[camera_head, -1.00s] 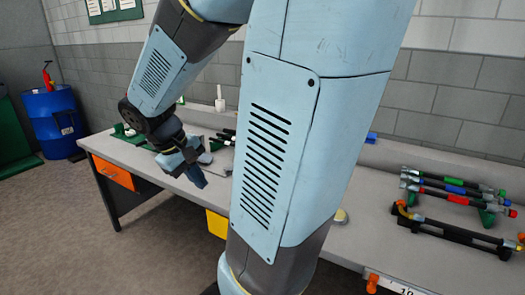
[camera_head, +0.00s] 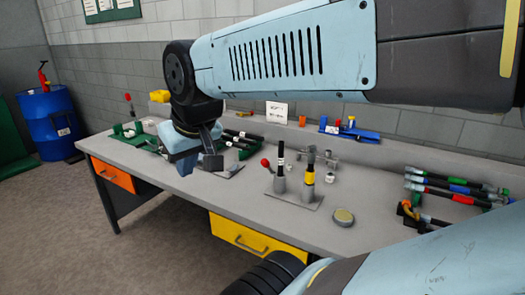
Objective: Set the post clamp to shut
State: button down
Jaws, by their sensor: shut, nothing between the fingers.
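A lever with a red ball (camera_head: 265,162) sticks out to the left of the left socket; this looks like the post clamp. I cannot tell whether it is open or shut. My gripper (camera_head: 187,170) is shut and empty. It points down over the left part of the bench, apart from and left of the red ball.
Several hoses (camera_head: 455,190) lie in a rack at the right. A round tin (camera_head: 343,216) sits near the front edge. Black-handled tools (camera_head: 240,138) and a blue tool (camera_head: 350,132) lie toward the back. A yellow drawer (camera_head: 250,238) is below the bench top.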

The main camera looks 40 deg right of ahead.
aim_at(265, 163)
jog(key=z, duration=0.35)
jog(key=i, duration=0.25)
jog(key=z, duration=0.35)
